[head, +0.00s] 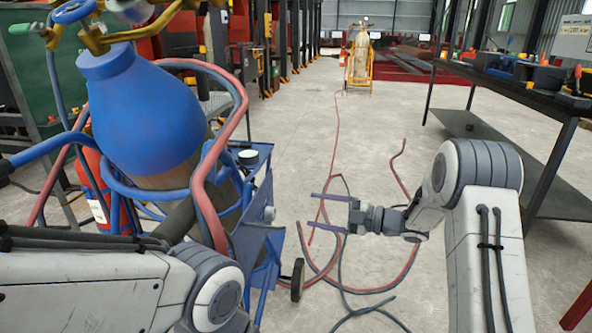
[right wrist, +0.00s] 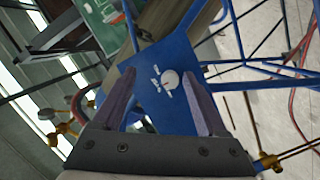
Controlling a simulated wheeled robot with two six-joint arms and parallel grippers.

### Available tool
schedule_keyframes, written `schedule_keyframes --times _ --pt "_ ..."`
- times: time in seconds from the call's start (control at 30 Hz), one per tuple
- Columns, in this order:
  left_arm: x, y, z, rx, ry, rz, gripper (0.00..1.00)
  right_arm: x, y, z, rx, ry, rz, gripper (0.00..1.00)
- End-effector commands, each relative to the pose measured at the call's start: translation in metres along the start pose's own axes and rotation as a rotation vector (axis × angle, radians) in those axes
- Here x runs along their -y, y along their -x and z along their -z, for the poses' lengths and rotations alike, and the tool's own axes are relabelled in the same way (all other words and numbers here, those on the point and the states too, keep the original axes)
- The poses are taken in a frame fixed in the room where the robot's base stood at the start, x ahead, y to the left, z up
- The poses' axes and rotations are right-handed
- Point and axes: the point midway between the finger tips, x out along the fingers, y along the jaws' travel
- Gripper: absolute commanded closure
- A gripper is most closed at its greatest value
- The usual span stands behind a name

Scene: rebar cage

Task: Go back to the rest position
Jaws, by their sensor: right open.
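My right gripper (head: 314,211) is open and empty in the head view. Its two purple fingers point left, apart from each other, above the floor and to the right of the blue gas-cylinder cart (head: 262,235). In the right wrist view the open fingers of this gripper (right wrist: 160,88) frame a blue panel (right wrist: 185,62) with a pale round knob (right wrist: 170,80). Nothing is seen between the fingers. My left arm comes in at the lower left of the head view, in front of the cart. Its gripper is not seen.
A big blue cylinder (head: 145,110) stands on the cart, with red and grey hoses (head: 243,95) looped around it. More hoses (head: 375,290) lie on the floor below my right gripper. A dark workbench (head: 500,85) stands right. Open floor (head: 290,110) lies ahead.

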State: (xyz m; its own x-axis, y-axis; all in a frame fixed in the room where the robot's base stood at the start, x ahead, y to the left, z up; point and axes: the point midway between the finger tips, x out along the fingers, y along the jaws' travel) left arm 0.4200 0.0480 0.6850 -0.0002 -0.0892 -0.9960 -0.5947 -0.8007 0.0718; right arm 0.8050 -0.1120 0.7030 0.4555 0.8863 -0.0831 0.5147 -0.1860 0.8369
Motion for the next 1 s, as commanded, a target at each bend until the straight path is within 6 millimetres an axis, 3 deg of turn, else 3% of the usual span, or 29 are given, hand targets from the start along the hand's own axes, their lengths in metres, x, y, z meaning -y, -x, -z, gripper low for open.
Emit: schedule_keyframes --times 0.1,0.2,0.27,0.37,0.5,0.7,0.87,1.0 --pt "0.000 0.000 0.000 0.000 0.000 0.000 0.47 -0.024 -0.002 -0.019 0.296 -0.122 -0.069 0.24" --pt "0.000 0.000 0.000 0.000 0.000 0.000 0.47 -0.028 0.017 -0.034 0.565 -0.290 -0.138 0.24" --pt "0.000 0.000 0.000 0.000 0.000 0.000 0.47 -0.021 0.035 -0.038 0.718 -0.412 -0.178 0.24" --pt "0.000 0.000 0.000 0.000 0.000 0.000 0.47 0.007 0.072 -0.031 0.956 -0.643 -0.236 0.24" --pt "0.000 0.000 0.000 0.000 0.000 0.000 0.47 0.065 0.119 0.003 1.224 -0.977 -0.284 0.24" --pt "0.000 0.000 0.000 0.000 0.000 0.000 0.47 0.138 0.157 0.065 1.455 -1.343 -0.285 0.24" --pt "0.000 0.000 0.000 0.000 0.000 0.000 0.47 0.182 0.169 0.117 1.565 -1.570 -0.248 0.24" --pt "0.000 0.000 0.000 0.000 0.000 0.000 0.47 0.186 0.139 0.154 1.535 -1.490 -0.085 0.24"
